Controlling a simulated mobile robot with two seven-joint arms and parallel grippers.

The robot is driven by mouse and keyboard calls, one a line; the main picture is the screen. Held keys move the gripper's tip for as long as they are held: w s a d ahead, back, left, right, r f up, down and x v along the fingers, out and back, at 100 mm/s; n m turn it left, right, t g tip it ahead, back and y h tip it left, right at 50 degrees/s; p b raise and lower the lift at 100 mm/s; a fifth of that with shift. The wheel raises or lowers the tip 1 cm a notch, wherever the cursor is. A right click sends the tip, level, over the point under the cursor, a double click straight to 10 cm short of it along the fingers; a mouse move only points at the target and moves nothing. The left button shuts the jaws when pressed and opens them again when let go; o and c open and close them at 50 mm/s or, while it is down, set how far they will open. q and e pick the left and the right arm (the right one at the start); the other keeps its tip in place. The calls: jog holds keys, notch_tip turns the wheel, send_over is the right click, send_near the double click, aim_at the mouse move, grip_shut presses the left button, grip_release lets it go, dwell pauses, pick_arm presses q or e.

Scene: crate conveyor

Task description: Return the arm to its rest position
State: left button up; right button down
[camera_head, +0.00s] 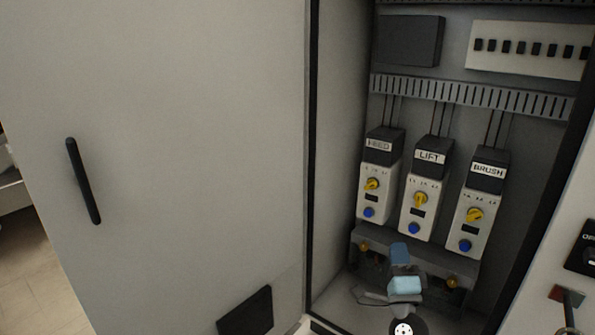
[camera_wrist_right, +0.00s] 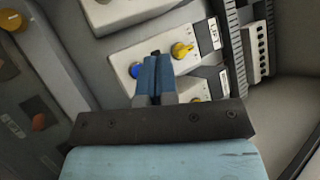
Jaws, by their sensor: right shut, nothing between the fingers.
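My right gripper (camera_head: 399,248) is in the open cabinet, below the middle unit labelled LIFT (camera_head: 415,205). Its blue fingers (camera_wrist_right: 156,70) are shut together with nothing between them. In the right wrist view they overlap a white unit with a yellow knob (camera_wrist_right: 182,49) and a blue button (camera_wrist_right: 147,71). I cannot tell whether the fingertips touch it. My left gripper is in neither view.
The units FEED (camera_head: 376,190) and BRUSH (camera_head: 476,222) flank LIFT. A dark bracket (camera_head: 430,250) lies below them. The open door (camera_head: 190,130) with a black handle (camera_head: 83,180) fills the left. A panel with a black switch plate (camera_head: 582,246) stands at the right.

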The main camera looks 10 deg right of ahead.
jog(key=s+a+f+n+g+y+p, duration=0.6)
jog(key=s+a+f+n+y, duration=0.5)
jog(key=n, duration=0.5)
jog(key=s+a+f+n+g+p, duration=0.1)
jog(key=s+a+f+n+g, duration=0.1)
jog(key=s+f, duration=0.3)
jog(key=s+a+f+n+g+h+p, duration=0.1)
jog(key=s+f+n+g, duration=0.3)
jog(key=s, duration=0.6)
jog(key=shift+a+f+n+g, duration=0.3)
jog(key=shift+a+f, duration=0.3)
jog(key=shift+f, duration=0.1)
jog(key=shift+a, duration=0.1)
